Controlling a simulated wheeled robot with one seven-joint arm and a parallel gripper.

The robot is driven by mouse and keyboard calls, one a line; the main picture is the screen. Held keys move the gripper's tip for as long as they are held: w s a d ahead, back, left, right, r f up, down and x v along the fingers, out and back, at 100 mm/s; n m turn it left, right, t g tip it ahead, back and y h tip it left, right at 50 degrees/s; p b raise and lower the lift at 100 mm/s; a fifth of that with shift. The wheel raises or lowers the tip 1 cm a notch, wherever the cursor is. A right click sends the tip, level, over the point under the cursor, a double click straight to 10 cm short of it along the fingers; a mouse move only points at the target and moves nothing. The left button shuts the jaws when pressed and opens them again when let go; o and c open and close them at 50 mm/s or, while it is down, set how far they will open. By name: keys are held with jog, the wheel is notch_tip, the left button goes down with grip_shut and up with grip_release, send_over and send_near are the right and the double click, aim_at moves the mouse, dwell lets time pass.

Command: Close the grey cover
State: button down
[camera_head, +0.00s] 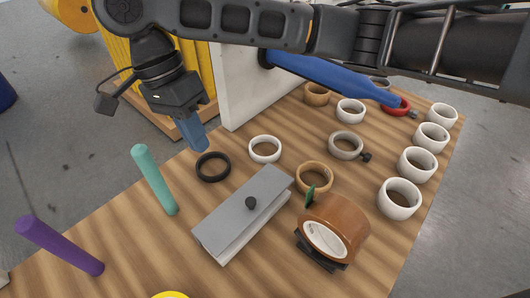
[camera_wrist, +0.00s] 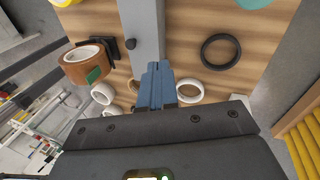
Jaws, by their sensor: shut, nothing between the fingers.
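The grey cover (camera_head: 235,208) is a long grey lid with a small black knob (camera_head: 251,203), over a lighter base on the wooden table. A narrow line shows between lid and base along the near side; I cannot tell whether it is fully shut. The cover also shows at the top middle of the wrist view (camera_wrist: 143,32). My gripper (camera_head: 202,147) has blue fingers, shut and empty, above the table beyond the cover and apart from it in the head view. In the wrist view the fingertips (camera_wrist: 157,66) overlap the cover's end.
A brown tape roll (camera_head: 347,228) stands on a black holder right of the cover. A black ring (camera_head: 213,167) and white ring (camera_head: 265,149) lie behind it. A teal rod (camera_head: 155,180) and purple rod (camera_head: 60,245) stand left. Several white rings line the right edge.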

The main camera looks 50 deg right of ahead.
send_over(244, 205)
jog(key=w, duration=0.3)
notch_tip(244, 205, down, 10)
jog(key=shift+s+r, duration=0.1)
jog(key=shift+r, duration=0.05)
jog(key=shift+s+f, duration=0.2)
jog(key=shift+s, duration=0.4)
jog(key=shift+s+p, duration=0.6)
jog(key=shift+p, duration=0.25)
jog(key=shift+s+f+t, duration=0.2)
jog(key=shift+s+t, duration=0.05)
jog(key=shift+t, duration=0.05)
jog(key=shift+s, duration=0.1)
